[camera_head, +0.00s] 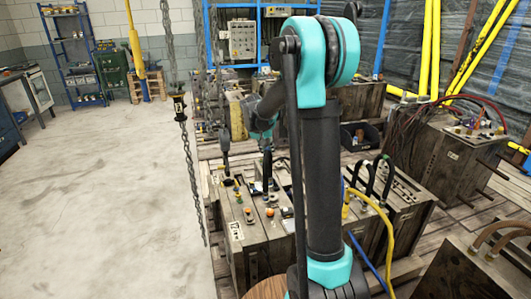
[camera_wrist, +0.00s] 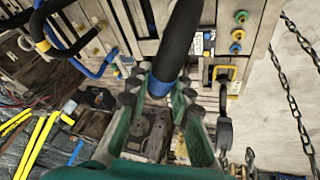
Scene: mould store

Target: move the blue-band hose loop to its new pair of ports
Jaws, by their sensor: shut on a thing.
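The blue-band hose loop (camera_wrist: 181,38) is a thick black hose with a blue band (camera_wrist: 160,84) at its near end, in the wrist view. My gripper (camera_wrist: 163,94) has its dark pads on either side of that banded end, shut on it. The hose runs from the jaws to the top of the wrist view, where its other end is out of frame. In the head view my gripper (camera_head: 267,160) is small and dark above the wooden-looking mould block (camera_head: 252,240). The block has several small ports and coloured fittings on top. I cannot tell whether the hose touches a port.
Black hose loops (camera_head: 378,170) and a yellow hose (camera_head: 378,210) stand at the block's right. Another block with red hoses (camera_head: 460,150) is behind right. A chain (camera_head: 190,165) hangs at the left. The concrete floor (camera_head: 90,200) on the left is clear.

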